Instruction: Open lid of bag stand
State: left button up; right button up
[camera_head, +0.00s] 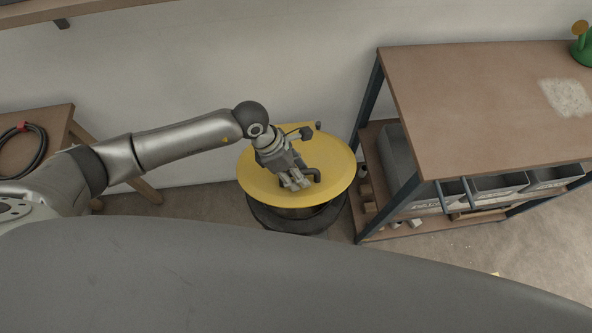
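The bag stand has a round yellow lid (335,167) over a dark ring-shaped body (272,222). The lid lies over the top of the stand and looks closed, with a small tab or hinge at its back edge. My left gripper (297,184) points down over the lid, right beside the handle. Its fingers look close together, but whether they grip the handle is too small to tell. My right gripper is not in view.
A wooden workbench (470,110) with dark legs and a lower shelf of grey bins stands close to the right of the stand. A wooden stool or table (50,125) with a coiled black cable (36,160) is at left. A wall is close behind.

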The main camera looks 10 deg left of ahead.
pick_arm(q)
jog(key=shift+c, duration=0.4)
grip_shut()
jog(key=shift+w+a+r+g, duration=0.1)
jog(key=shift+w+r+g, duration=0.2)
jog(key=shift+w+r, duration=0.2)
jog(key=w+a+r+g+h+b, duration=0.1)
jog(key=w+a+r+g+b, duration=0.2)
jog(key=w+r+b, duration=0.7)
jog(key=shift+w+a+r+n+h, duration=0.3)
jog(key=shift+w+a+r+n, duration=0.2)
jog(key=shift+w, duration=0.95)
